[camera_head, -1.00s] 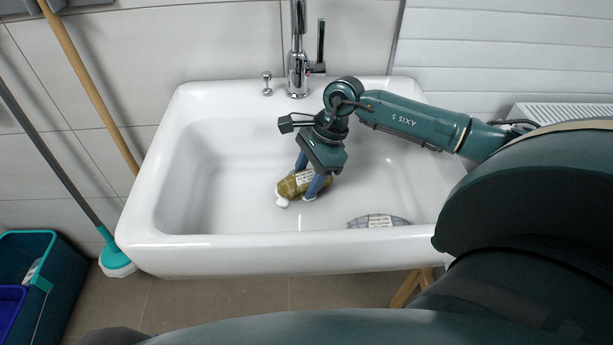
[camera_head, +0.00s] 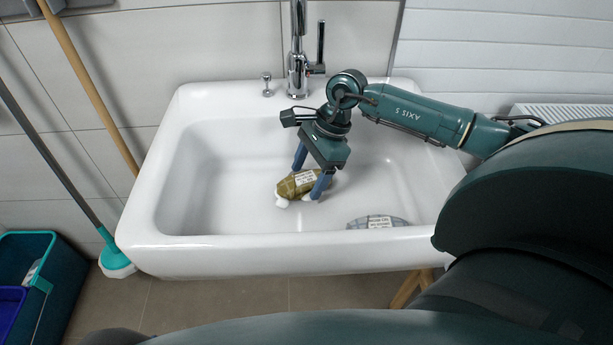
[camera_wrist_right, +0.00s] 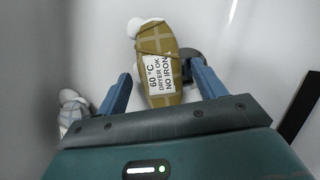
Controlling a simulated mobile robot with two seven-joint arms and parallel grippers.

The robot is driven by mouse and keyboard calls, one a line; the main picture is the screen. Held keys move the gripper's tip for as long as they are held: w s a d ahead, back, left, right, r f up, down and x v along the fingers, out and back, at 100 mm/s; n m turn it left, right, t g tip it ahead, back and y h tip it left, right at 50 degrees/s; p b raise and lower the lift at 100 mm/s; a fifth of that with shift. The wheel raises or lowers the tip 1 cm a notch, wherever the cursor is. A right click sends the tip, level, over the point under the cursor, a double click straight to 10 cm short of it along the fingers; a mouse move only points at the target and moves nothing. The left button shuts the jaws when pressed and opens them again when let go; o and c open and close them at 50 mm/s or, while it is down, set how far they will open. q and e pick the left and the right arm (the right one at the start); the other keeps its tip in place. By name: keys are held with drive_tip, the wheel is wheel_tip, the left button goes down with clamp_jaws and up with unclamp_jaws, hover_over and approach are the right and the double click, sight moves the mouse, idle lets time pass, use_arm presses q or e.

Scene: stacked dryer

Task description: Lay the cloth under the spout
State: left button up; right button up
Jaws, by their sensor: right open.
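A rolled olive-brown checked cloth (camera_head: 296,185) with white ends and a white label lies in the sink basin, in front of and below the chrome tap's spout (camera_head: 298,50). In the right wrist view the cloth (camera_wrist_right: 158,70) lies between the fingers, its label reading "60 °C DRYER OK NO IRON". My right gripper (camera_head: 308,183) is open just above and around it, with gaps beside the fingers in the wrist view. A second, grey-blue cloth (camera_head: 378,222) with a label lies at the basin's front right. My left gripper is out of view.
The white sink (camera_head: 200,242) has raised walls around the basin; its left part is clear. A small chrome knob (camera_head: 267,84) stands beside the tap. A mop handle (camera_head: 60,175) and a teal bucket (camera_head: 50,300) are at the left. A dark round part (camera_wrist_right: 190,62) shows beside the cloth.

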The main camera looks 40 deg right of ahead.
drive_tip(key=v, duration=1)
drive_tip(key=shift+r, duration=0.3)
